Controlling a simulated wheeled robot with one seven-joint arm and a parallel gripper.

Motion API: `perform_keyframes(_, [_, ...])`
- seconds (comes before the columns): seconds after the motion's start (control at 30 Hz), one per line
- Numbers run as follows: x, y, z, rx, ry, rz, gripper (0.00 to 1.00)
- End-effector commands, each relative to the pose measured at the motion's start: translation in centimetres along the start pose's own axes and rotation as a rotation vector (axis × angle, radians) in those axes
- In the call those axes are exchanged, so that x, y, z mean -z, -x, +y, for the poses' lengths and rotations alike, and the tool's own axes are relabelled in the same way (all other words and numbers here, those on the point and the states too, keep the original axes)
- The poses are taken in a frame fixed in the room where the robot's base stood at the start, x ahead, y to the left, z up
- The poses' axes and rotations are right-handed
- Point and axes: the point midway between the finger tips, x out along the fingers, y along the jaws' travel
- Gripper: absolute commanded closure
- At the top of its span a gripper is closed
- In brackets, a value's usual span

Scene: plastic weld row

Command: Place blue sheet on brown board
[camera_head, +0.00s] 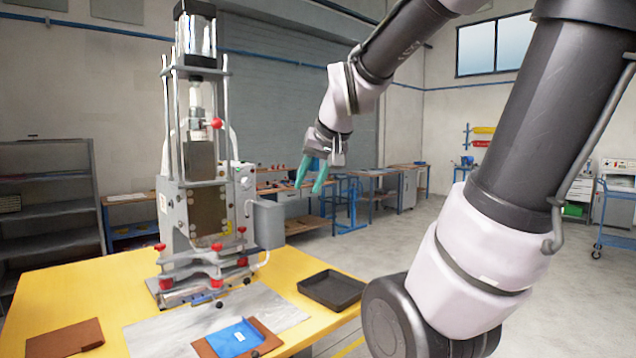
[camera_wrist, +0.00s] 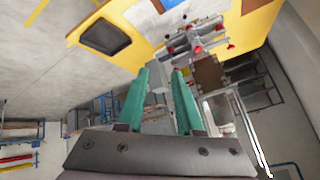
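The blue sheet (camera_head: 236,337) lies on a brown board (camera_head: 264,340) at the front of the yellow table. It bears a small white label, and the board's edges show around it. A second brown board (camera_head: 64,339) lies bare at the front left. My gripper (camera_head: 308,172) is raised well above the table, to the right of the press and far from the sheet. Its two green fingers stand apart with nothing between them, as the wrist view also shows (camera_wrist: 158,88). A sliver of blue shows at the top edge of the wrist view.
A tall grey press (camera_head: 205,200) with red knobs stands at the back of the yellow table (camera_head: 110,290). A black tray (camera_head: 332,289) sits at the right edge. A grey sheet (camera_head: 165,331) lies flat before the press.

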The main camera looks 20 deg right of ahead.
Motion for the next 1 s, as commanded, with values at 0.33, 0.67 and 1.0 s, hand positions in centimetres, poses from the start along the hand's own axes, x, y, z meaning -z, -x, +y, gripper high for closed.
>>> perform_keyframes(0.33, [-6.7,6.6,-0.2,0.059,-0.071,-0.103,0.65])
perform_keyframes(0.67, [-6.8,6.6,-0.3,0.060,-0.074,-0.108,0.65])
perform_keyframes(1.0, [-6.8,6.6,-0.3,0.060,-0.074,-0.107,0.65])
